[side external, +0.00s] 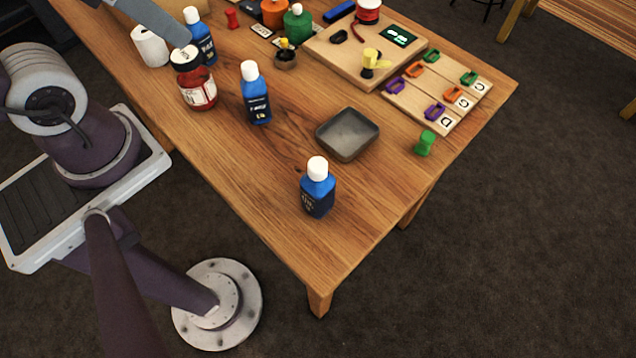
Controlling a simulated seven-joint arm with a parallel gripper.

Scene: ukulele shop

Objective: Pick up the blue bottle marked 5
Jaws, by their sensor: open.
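Three blue bottles with white caps and dark labels stand upright on the wooden table. One blue bottle (318,193) is near the front corner. A second blue bottle (256,98) is left of the middle. The label marks are too small to read, so I cannot tell which bottle is marked 5. A grey part of my arm enters at the top left, above the back bottle; my gripper's fingers do not show.
The red jar (197,88) and a white roll (149,46) stand near the back bottle. A grey tray (342,148) lies between the front bottle and a wooden board (347,67). A green peg (425,143) is near the right edge. The table (270,190) is clear around the front bottle.

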